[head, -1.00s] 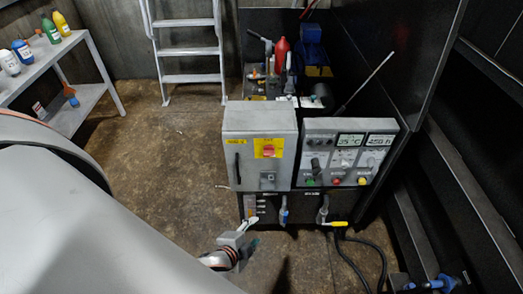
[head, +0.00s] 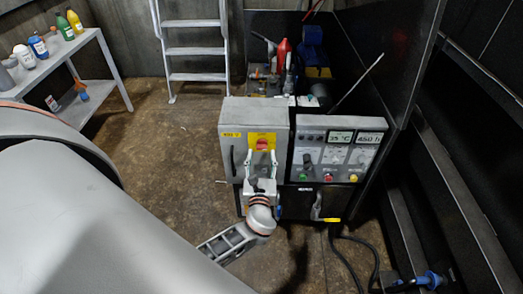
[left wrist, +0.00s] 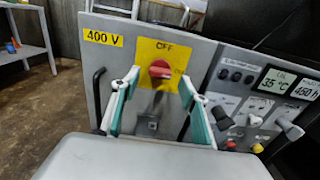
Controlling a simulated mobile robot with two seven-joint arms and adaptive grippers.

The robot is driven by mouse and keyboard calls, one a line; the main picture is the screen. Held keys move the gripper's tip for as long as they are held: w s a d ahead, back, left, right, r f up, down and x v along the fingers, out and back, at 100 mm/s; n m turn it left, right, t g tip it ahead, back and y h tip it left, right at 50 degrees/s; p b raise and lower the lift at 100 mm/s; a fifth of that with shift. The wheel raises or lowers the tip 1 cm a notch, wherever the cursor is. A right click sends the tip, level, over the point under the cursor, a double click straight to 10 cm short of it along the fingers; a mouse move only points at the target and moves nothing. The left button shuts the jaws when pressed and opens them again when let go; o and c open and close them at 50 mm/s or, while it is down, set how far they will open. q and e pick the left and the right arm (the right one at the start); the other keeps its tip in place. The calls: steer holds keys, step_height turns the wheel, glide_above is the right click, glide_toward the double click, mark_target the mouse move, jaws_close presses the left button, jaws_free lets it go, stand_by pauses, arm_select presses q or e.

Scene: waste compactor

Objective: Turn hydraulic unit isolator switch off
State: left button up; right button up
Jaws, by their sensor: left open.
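The isolator switch is a red rotary knob (head: 262,144) on a yellow plate marked OFF at the top, on the front of a grey electrical box (head: 228,118). In the left wrist view the red knob (left wrist: 160,69) shows between my fingers, with a grey part hanging below it. My left gripper (head: 262,152) is open in front of the box, its fingertips just below the knob in the head view. In the left wrist view the left gripper (left wrist: 160,82) has its two green-padded fingers on either side of the knob, apart from it. My right gripper is not seen.
Right of the box is a control panel (head: 310,158) with knobs, coloured buttons and two displays. A dark handle (head: 233,160) is on the box's left side. A yellow-tipped lever (head: 328,219) and cables are below. A shelf with bottles (head: 65,28) stands at left.

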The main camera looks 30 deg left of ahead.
mark_target(262, 149)
arm_select(q)
steer(key=shift+x, duration=1.75)
steer(key=c, duration=1.1)
